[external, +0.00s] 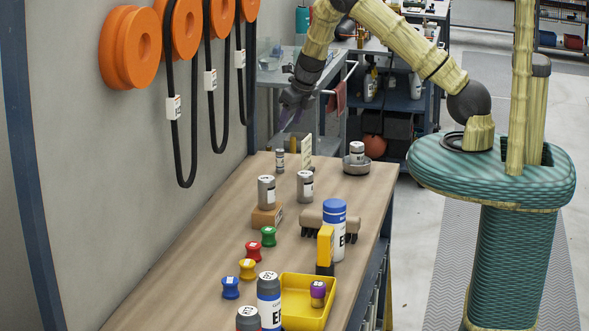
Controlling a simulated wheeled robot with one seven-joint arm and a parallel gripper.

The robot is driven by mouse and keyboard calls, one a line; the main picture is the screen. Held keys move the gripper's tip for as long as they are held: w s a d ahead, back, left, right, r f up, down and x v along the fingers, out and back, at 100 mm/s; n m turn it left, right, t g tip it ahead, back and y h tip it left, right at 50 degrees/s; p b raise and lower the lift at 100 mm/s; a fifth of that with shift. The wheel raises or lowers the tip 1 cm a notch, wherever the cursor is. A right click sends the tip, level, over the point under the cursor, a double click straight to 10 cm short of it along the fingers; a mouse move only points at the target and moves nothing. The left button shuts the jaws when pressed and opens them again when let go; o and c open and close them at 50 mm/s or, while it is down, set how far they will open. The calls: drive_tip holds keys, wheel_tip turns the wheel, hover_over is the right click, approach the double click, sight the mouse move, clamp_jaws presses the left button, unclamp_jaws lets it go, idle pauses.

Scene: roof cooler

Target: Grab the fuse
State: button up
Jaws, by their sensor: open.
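No single thing is clearly readable as the fuse; the labels are too small. Several grey capped cylinders with white labels stand upright on the wooden bench: a small one (279,162) at the far end, a larger one (305,187), one (266,192) on a brown block (267,217), and one (357,153) on a round grey dish (356,167). My gripper (287,122) is open and hangs above the bench's far end, apart from the cylinders. Its fingers are small and dark here, and nothing shows between them.
A cream upright card (306,151) stands near the small cylinder. Coloured spools (247,269), bottles (334,229), a brush (318,223) and a yellow tray (294,314) occupy the near bench. Black cables (174,130) hang from orange wall reels (131,47). The bench's left side is clear.

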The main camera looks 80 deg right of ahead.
sight(281, 150)
drive_tip(key=p+x, duration=0.1)
drive_tip(key=x, duration=0.8)
drive_tip(key=shift+w+d+f, duration=0.1)
drive_tip(key=shift+f, duration=0.15)
drive_tip(key=x, duration=0.1)
drive_tip(key=p+x, duration=0.1)
drive_tip(key=x, duration=0.2)
drive_tip(key=shift+d+f+p, duration=0.15)
drive_tip(key=shift+d+p, duration=0.2)
drive_tip(key=shift+p, duration=0.05)
drive_tip(key=shift+w+f, duration=0.1)
drive_tip(key=shift+f, duration=0.3)
drive_tip(key=shift+c, duration=0.4)
clamp_jaws()
